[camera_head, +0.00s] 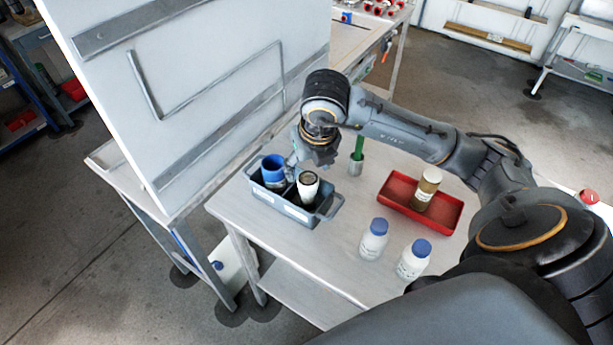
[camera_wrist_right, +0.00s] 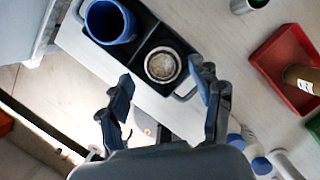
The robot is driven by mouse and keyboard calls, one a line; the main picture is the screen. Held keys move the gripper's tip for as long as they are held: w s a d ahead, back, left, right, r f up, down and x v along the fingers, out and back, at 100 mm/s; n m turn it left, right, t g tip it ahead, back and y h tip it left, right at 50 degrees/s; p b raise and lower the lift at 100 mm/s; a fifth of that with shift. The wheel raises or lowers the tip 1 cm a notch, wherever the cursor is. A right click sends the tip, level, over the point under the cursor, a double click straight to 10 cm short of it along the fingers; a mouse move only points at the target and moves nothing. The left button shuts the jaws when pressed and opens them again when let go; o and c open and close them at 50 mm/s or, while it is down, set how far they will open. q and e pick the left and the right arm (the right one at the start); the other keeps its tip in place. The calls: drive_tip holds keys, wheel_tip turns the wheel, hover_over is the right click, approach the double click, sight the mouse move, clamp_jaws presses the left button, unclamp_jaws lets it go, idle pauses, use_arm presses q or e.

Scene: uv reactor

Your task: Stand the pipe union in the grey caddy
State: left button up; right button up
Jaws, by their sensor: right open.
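The grey caddy (camera_head: 272,208) stands on the near left part of the table. It has two compartments. A blue hollow cylinder (camera_head: 273,168) stands in the left one, and it also shows in the wrist view (camera_wrist_right: 108,22). I cannot tell for sure which is the pipe union. My right gripper (camera_head: 309,160) is open and empty close above the caddy. In the wrist view its spread fingers (camera_wrist_right: 165,85) flank the white piece's lower side, apart from it.
A red tray (camera_head: 448,214) holds a brown bottle (camera_head: 427,188). Two white bottles with blue caps (camera_head: 373,240) (camera_head: 413,260) stand at the table's front. A green-handled tool stands in a metal cup (camera_head: 355,166) behind the caddy. A white panel (camera_head: 200,80) rises at left.

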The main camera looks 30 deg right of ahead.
drive_tip(key=v, duration=0.6)
idle(0.5)
